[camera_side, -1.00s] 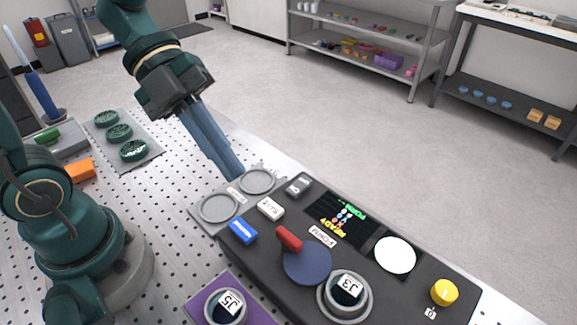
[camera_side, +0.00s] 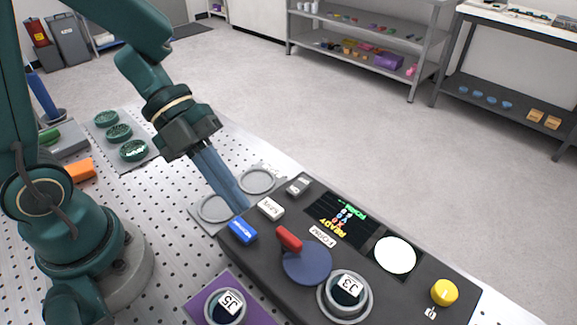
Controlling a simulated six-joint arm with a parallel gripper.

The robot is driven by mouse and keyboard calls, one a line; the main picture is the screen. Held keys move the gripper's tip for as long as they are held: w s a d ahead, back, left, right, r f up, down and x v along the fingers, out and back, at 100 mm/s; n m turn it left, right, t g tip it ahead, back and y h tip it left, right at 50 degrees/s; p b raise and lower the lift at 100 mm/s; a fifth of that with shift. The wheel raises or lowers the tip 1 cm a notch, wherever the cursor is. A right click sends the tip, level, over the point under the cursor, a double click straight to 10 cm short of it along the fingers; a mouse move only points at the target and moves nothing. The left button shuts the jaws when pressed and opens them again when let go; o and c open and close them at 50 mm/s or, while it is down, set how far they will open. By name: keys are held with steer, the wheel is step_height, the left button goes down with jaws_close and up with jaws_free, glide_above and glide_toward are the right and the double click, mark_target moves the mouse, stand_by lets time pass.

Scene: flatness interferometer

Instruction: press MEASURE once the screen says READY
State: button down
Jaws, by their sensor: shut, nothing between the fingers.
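The dark instrument console (camera_side: 415,298) lies across the lower right. Its screen (camera_side: 338,219) shows READY in yellow, upside down in this view, with coloured marks and green lettering. A blue button (camera_side: 242,231) with small white lettering, apparently MEASURE, sits at the console's left end. My gripper (camera_side: 241,208) is shut and empty, its fingers slanting down to the right. The fingertips appear just above and behind the blue button in the picture; I cannot tell the exact gap. They partly cover the nearer grey ring.
Beside the blue button are a white button (camera_side: 270,208) and a red lever (camera_side: 288,238) over a blue disc (camera_side: 307,264). A piece marked J3 (camera_side: 346,287) sits in a ring; J5 (camera_side: 228,303) is on a purple mat (camera_side: 258,312). A yellow knob (camera_side: 444,291) stands at right.

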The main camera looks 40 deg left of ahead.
mark_target(252, 233)
steer(key=shift+f, duration=1.25)
steer(key=shift+f, duration=0.1)
stand_by(1.1)
steer(key=shift+f, duration=0.3)
steer(key=shift+f, duration=0.45)
stand_by(0.6)
steer(key=shift+r, duration=0.9)
steer(key=shift+r, duration=2.5)
